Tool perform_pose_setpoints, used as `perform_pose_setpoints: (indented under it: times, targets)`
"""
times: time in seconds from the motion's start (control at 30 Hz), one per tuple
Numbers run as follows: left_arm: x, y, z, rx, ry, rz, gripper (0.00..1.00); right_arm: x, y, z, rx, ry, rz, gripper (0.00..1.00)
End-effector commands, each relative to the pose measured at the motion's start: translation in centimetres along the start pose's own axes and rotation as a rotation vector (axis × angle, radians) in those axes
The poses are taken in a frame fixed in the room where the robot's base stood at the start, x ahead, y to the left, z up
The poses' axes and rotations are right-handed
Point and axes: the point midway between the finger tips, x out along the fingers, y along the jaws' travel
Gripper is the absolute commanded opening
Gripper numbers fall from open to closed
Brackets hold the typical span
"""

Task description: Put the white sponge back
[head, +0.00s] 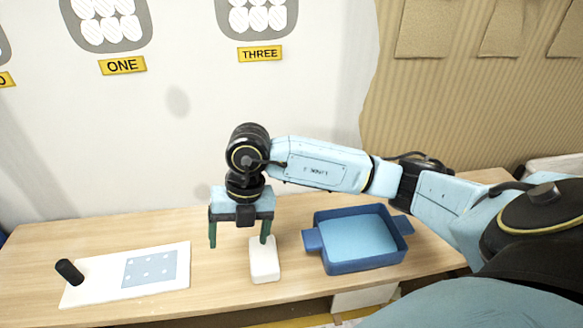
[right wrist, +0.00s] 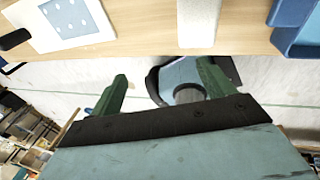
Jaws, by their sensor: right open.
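The white sponge (head: 264,261) is a rounded upright-looking block on the wooden table, left of the blue tray. It also shows at the top of the right wrist view (right wrist: 198,22). My right gripper (head: 239,242) is open, with its two green fingers spread and pointing down. Its right finger overlaps the sponge's top edge in the head view; I cannot tell whether they touch. Nothing is between the fingers. My left gripper is not in view.
The blue tray (head: 318,257) with light blue liquid or lining stands right of the sponge. A white board (head: 100,287) with a blue dotted sheet (head: 150,269) and a black cylinder (head: 69,271) lie at left. The wooden table (head: 215,290) is bare between board and sponge. A wall rises behind.

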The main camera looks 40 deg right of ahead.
Motion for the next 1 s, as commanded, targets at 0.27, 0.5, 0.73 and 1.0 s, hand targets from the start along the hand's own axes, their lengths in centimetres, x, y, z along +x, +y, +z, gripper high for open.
perform_pose_setpoints:
  times: [0.27,0.5,0.73,1.0]
  targets:
    - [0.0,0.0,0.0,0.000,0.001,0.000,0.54,-2.3,13.5,-10.4,-0.106,0.322,0.864,0.81]
    - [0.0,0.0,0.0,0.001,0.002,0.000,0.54,-11.0,17.2,-9.4,0.239,0.346,1.561,0.81]
    - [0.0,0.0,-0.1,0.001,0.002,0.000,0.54,-12.3,11.6,-1.5,0.924,0.141,1.887,0.81]
    - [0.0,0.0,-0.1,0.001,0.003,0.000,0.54,-1.0,-1.3,1.5,1.859,-0.188,1.553,0.81]
